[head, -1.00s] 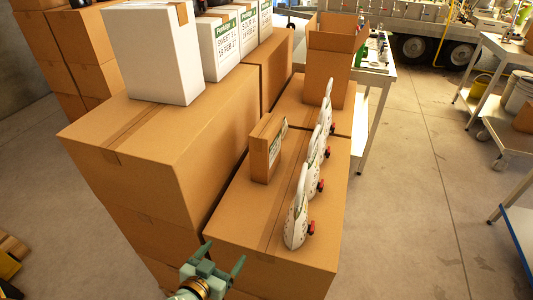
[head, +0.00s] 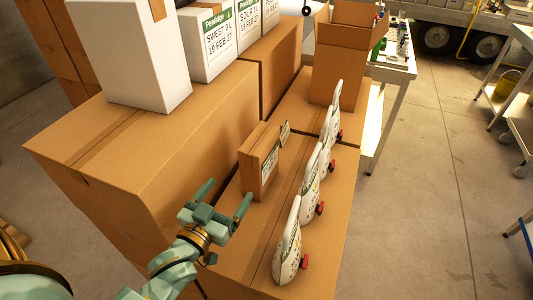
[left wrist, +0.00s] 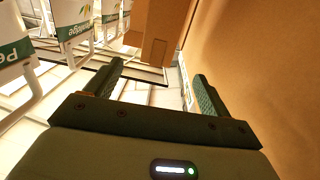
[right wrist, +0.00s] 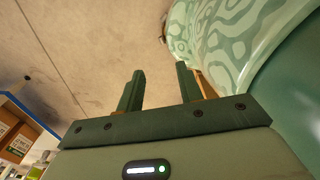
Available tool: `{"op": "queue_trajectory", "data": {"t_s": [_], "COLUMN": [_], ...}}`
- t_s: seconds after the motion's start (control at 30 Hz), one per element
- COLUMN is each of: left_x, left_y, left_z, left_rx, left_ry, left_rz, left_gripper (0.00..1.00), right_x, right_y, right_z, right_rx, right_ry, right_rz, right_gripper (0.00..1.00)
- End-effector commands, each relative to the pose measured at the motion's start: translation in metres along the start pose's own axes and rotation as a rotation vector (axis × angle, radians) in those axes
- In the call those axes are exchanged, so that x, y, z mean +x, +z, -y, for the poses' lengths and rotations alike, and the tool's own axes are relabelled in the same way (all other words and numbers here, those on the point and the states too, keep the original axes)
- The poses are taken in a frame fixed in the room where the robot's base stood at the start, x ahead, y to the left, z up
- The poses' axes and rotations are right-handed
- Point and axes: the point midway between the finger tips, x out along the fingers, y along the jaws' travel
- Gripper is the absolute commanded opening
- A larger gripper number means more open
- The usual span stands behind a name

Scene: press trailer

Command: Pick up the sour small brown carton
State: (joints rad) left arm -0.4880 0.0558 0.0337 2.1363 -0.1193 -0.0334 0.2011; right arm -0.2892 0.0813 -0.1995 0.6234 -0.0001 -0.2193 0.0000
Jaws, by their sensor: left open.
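A small brown carton (head: 260,161) with a white-green label stands upright on the large brown boxes (head: 236,240) in the head view; its wording is too small to read. My left gripper (head: 228,193) is open and empty, nearer the camera than the carton and apart from it. In the left wrist view, its fingers (left wrist: 155,85) are spread with nothing between them. A brown box face shows beyond them, but I cannot tell if it is the small carton. My right gripper (right wrist: 160,85) is open and empty over the floor, seen only in the right wrist view.
Several white pouches with red taps (head: 288,243) stand in a row right of the carton. A taller brown box stack (head: 190,130) carrying white cartons (head: 135,50) rises on the left. An open brown box (head: 337,70) stands behind. Clear floor (head: 430,190) lies right.

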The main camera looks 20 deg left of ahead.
Motion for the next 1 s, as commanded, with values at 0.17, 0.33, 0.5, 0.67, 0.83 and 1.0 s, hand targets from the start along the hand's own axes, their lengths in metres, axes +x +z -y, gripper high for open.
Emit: {"op": "queue_trajectory", "data": {"t_s": [0.17,0.33,0.5,0.67,0.83,1.0], "left_x": [0.038,0.080,0.102,0.116,0.144,0.158], "left_y": [-0.001,-0.001,0.000,0.002,0.006,0.006], "left_z": [0.000,0.000,0.000,-0.001,-0.002,-0.002], "left_rx": [0.000,0.001,0.000,0.001,0.000,0.000], "left_ry": [0.001,0.001,0.000,0.000,0.001,0.000], "left_rz": [-0.007,-0.006,-0.003,-0.003,-0.003,-0.001], "left_gripper": [0.82,0.82,0.82,0.82,0.82,0.82], "right_x": [0.003,0.006,0.009,0.012,0.020,0.021], "right_y": [0.007,0.021,0.017,0.013,0.015,0.015], "right_z": [0.003,0.007,0.006,0.006,0.007,0.007], "right_rx": [-0.001,-0.002,-0.002,-0.001,-0.001,0.000], "right_ry": [-0.004,-0.010,-0.009,-0.009,-0.010,-0.010], "right_rz": [0.011,0.031,0.026,0.020,0.024,0.024], "right_gripper": [0.36,0.36,0.36,0.36,0.36,0.36]}}
